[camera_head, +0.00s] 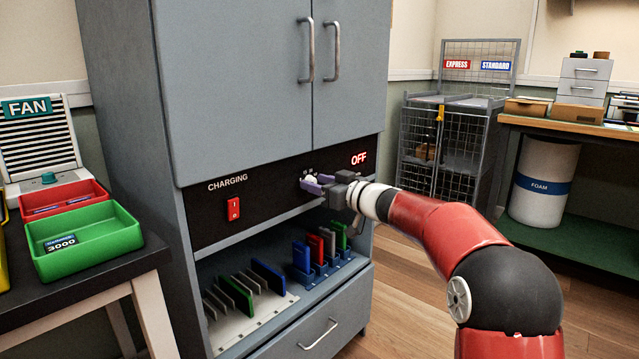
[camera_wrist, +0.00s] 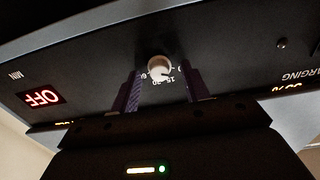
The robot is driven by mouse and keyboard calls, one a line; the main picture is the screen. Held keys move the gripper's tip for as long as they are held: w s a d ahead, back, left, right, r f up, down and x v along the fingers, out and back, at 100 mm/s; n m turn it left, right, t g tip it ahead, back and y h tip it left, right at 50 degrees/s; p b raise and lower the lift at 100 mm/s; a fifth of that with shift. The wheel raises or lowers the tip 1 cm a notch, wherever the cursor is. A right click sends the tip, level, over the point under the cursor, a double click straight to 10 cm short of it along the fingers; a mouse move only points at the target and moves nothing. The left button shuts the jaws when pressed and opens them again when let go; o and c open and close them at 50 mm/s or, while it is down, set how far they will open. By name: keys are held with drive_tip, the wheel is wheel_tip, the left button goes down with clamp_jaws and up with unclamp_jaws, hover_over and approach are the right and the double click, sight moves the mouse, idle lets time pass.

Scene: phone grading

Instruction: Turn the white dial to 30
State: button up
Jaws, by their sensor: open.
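The white dial (camera_wrist: 159,67) sits on the black charging panel (camera_wrist: 100,70), which appears upside down in the wrist view. Small numbers ring the dial, partly readable, with 15 and 30 near its lower edge in that view. A dark mark shows on the dial, but its exact setting is too small to tell. My gripper (camera_wrist: 162,93) is open, with one purple finger to each side of the dial and no visible contact. In the head view my gripper (camera_head: 316,184) is at the panel and partly covers the dial (camera_head: 308,179). A red OFF display (camera_head: 358,158) is lit.
A red rocker switch (camera_head: 233,209) is on the panel's left under CHARGING. Below, several phones stand in racks (camera_head: 262,318) inside the cabinet (camera_head: 240,80). A table with green (camera_head: 126,244) and red bins (camera_head: 88,191) is at left. Open floor lies to the right.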

drive_tip(key=c, duration=1)
drive_tip(key=shift+f+b, duration=0.1)
drive_tip(key=shift+b, duration=0.25)
drive_tip(key=m+b, duration=0.3)
drive_tip(key=m, duration=0.3)
drive_tip(key=m+b, duration=0.3)
drive_tip(key=m, duration=0.3)
drive_tip(key=shift+w+d+m+b, duration=0.15)
drive_tip(key=shift+m+b, duration=0.15)
drive_tip(key=shift+m, duration=2.6)
drive_tip(key=shift+f, duration=0.1)
